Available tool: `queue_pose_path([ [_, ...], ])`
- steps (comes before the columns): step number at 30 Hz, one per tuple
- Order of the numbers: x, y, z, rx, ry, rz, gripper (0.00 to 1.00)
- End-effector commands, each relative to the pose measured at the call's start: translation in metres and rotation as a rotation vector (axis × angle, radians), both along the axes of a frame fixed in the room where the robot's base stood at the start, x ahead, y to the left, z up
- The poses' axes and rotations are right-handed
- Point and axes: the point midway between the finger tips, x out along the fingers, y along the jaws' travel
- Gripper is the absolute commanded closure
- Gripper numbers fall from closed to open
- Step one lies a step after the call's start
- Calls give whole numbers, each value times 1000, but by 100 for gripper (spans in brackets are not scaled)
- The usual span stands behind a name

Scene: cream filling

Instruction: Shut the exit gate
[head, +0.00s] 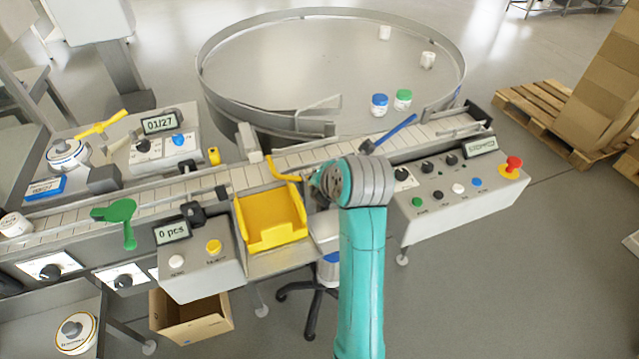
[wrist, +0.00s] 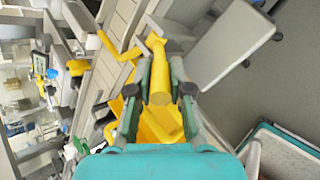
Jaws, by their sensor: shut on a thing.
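A yellow gate lever (head: 284,177) stands at the conveyor edge, behind the yellow bin (head: 270,222). My gripper (head: 316,187) is at the lever's right end, above the bin's right side; my arm partly hides it. In the wrist view my gripper (wrist: 159,78) is shut on the yellow lever (wrist: 157,72), which lies between the two fingers. The yellow bin (wrist: 165,124) shows below them. A blue lever (head: 392,133) slants over the belt to the right, and a green lever (head: 117,213) is on the left. No label shows which is the exit gate.
The conveyor belt (head: 150,199) runs past a large round turntable (head: 290,60) carrying several jars. A control box with a red button (head: 513,166) is on the right. A counter box reading 0 pcs (head: 195,262) stands left of the bin.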

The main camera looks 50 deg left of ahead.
Motion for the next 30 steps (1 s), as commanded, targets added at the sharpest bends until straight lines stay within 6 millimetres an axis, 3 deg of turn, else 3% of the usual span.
queue_pose_path([
  [6,0,0,1,2,-1,0,100],
  [7,1,0,1,2,-1,0,78],
  [10,0,0,1,2,-1,0,56],
  [22,-1,-4,5,3,-1,0,56],
  [30,-11,-34,39,5,-3,-2,56],
])
